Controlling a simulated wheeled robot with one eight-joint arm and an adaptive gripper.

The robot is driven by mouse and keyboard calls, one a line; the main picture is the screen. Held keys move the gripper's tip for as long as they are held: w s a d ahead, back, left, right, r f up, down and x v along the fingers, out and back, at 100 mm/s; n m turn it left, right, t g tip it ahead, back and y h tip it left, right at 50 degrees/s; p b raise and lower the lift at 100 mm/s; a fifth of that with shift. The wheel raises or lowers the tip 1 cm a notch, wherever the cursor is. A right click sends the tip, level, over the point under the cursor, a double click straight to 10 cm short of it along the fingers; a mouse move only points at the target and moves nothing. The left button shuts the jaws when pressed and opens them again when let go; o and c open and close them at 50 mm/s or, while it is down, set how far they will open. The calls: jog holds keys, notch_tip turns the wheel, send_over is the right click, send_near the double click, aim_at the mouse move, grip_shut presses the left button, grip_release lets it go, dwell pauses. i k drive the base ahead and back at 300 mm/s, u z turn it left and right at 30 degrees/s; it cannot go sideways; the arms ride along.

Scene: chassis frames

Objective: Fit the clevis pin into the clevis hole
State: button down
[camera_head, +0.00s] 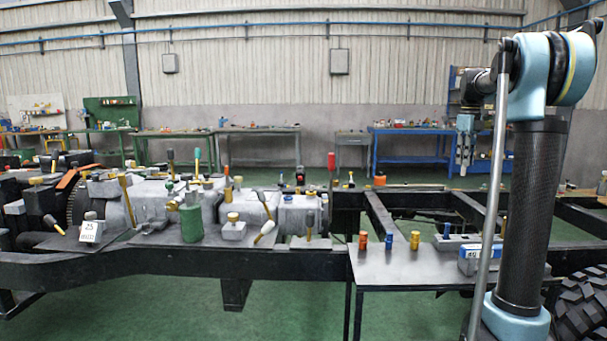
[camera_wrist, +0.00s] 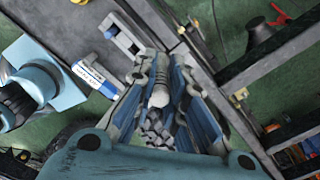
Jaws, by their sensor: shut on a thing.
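My gripper (camera_wrist: 165,72) points down in the wrist view, its blue-padded fingers closed around a pale grey round-ended piece, which looks like the clevis pin (camera_wrist: 158,96). The pin's lower part is partly hidden between the fingers. In the head view my gripper (camera_head: 463,160) hangs at the right, above and behind the small grey table, apart from everything on it. A grey block with dark openings (camera_wrist: 124,40) shows beyond the fingers in the wrist view. I cannot tell whether it carries the clevis hole.
The grey table (camera_head: 385,272) holds orange (camera_head: 363,240), blue (camera_head: 388,240) and yellow (camera_head: 414,240) pins and a labelled blue-white box (camera_head: 480,258), also in the wrist view (camera_wrist: 92,78). The black chassis frame (camera_head: 190,262) and gearbox parts fill the left. Green floor shows below.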

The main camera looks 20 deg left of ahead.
aim_at(157, 176)
jog(key=u, duration=3.4)
jog(key=i, duration=2.45)
jog(key=z, duration=0.3)
